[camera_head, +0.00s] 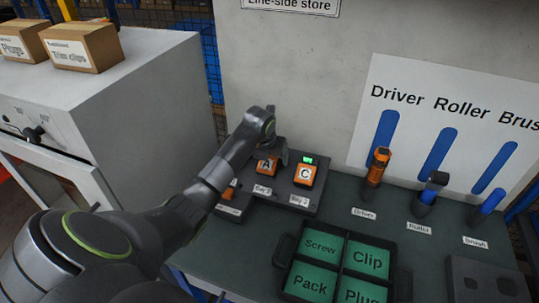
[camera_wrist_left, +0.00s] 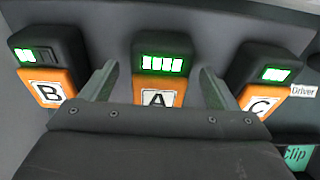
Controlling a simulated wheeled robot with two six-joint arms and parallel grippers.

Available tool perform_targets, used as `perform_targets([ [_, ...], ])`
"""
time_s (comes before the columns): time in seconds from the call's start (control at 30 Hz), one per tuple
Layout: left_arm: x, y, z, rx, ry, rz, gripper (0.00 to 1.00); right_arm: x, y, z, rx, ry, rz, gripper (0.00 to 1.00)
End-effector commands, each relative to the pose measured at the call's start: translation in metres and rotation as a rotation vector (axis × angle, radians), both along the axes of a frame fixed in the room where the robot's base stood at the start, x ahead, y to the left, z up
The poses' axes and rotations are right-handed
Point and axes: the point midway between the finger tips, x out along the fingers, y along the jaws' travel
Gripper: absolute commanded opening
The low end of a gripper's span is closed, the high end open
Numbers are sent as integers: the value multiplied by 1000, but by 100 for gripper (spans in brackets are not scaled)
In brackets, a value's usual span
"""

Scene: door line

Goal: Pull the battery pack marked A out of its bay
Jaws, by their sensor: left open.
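The battery pack marked A (camera_head: 266,166) is orange and black with a white label, and sits in the middle bay of the dark charger. In the left wrist view pack A (camera_wrist_left: 157,98) shows a lit green display with several bars; its lower part is hidden by my gripper body. My left gripper (camera_wrist_left: 158,70) is open, with one finger on each side of pack A; contact cannot be told. In the head view the left gripper (camera_head: 275,140) is over the charger, partly hiding pack A. My right gripper is in neither view.
Pack B (camera_wrist_left: 46,92) stands left of A and pack C (camera_wrist_left: 262,103) right of it, each close to a finger. A sorting tray (camera_head: 285,245) lies in front. Driver (camera_head: 376,170), roller (camera_head: 430,190) and brush (camera_head: 488,205) stand to the right. A grey cabinet (camera_head: 160,90) is left.

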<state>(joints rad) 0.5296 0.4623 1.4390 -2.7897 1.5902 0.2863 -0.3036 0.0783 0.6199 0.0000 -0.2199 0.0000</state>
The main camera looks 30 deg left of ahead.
Motion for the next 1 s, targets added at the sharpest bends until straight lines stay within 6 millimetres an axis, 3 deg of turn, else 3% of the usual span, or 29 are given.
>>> perform_targets([
  [0.3, 1, 0, -2, 0, 0, 0, 80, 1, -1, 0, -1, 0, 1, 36],
  [0.77, 1, 0, -1, 0, 0, 0, 20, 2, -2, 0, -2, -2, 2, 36],
  [0.8, 1, 0, -1, 0, 0, 0, 52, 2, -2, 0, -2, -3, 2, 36],
  [1.0, 1, 0, -1, 0, -1, 0, 26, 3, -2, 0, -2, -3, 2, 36],
])
